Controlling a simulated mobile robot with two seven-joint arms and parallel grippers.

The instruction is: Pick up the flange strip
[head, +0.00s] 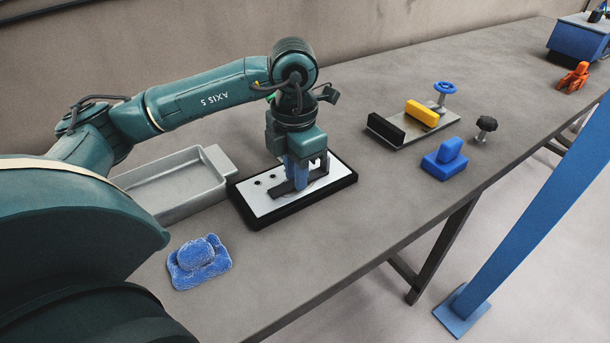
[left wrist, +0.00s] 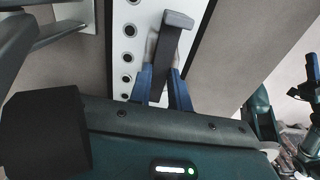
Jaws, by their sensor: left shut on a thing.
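The flange strip appears to be a dark grey bar with a raised end; it shows in the head view (head: 283,188) over the white plate. My left gripper (head: 297,186) points down over the plate, with its blue fingers shut on the bar. In the left wrist view the bar (left wrist: 166,58) sits between the two blue fingers of my left gripper (left wrist: 161,76), its raised end beyond them. The fingers hide part of the bar. I cannot tell whether it touches the plate. My right gripper is not in view.
The white plate with holes (head: 262,205) lies in a black frame (head: 252,223). A grey tray (head: 170,202) is left of it, a blue lumpy piece (head: 198,262) in front. To the right stand a clamp fixture (head: 410,134), a blue block (head: 443,164) and a black knob (head: 486,124).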

